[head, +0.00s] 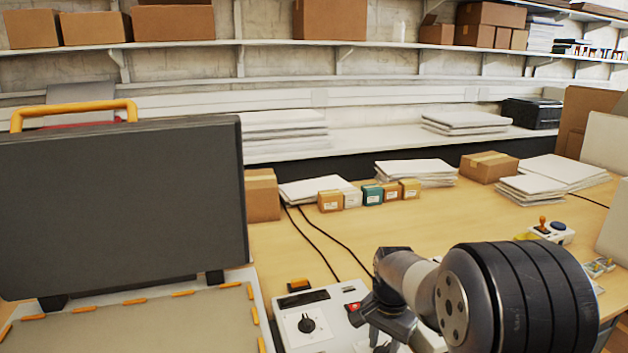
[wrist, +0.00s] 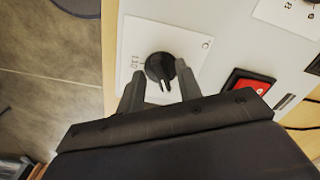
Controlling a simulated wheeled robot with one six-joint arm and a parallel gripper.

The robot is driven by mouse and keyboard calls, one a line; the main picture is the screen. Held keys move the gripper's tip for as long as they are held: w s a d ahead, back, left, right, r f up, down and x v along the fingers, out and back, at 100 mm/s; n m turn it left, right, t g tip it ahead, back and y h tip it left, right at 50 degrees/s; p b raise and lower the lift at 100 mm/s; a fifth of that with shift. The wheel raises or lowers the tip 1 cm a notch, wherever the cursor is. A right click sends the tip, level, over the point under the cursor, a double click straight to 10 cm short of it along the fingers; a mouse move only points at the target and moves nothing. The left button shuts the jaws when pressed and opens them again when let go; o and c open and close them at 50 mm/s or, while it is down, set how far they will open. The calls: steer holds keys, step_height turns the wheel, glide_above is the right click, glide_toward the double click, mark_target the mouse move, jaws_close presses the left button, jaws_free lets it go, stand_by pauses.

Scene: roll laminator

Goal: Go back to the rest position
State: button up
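My gripper (head: 378,338) is low over the grey control panel (head: 330,292) in the head view, with its fingertips partly hidden by my arm. In the wrist view my gripper (wrist: 160,78) is open, its two dark fingers apart on either side of a black knob (wrist: 160,66) on a white dial plate. I cannot tell whether a finger touches the knob. A red switch (wrist: 250,83) is right of it, and shows in the head view (head: 354,306). Another black dial knob (head: 306,323) is on the panel's left part.
A large dark upright panel (head: 120,205) with a yellow handle (head: 75,106) stands at the left. Small boxes (head: 372,194), paper stacks (head: 415,172) and a carton (head: 488,166) line the back of the wooden table (head: 450,215). Black cables run behind the control panel. The mid-table is clear.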

step_height(320, 180, up, 10)
step_height(320, 180, down, 11)
steer(key=shift+r, duration=0.2)
steer(key=shift+r+n, duration=0.1)
steer(key=shift+n, duration=0.4)
steer(key=n, duration=0.4)
steer(key=shift+d, duration=0.1)
steer(key=n, duration=0.4)
steer(key=shift+n, duration=0.4)
steer(key=shift+d+r, duration=0.1)
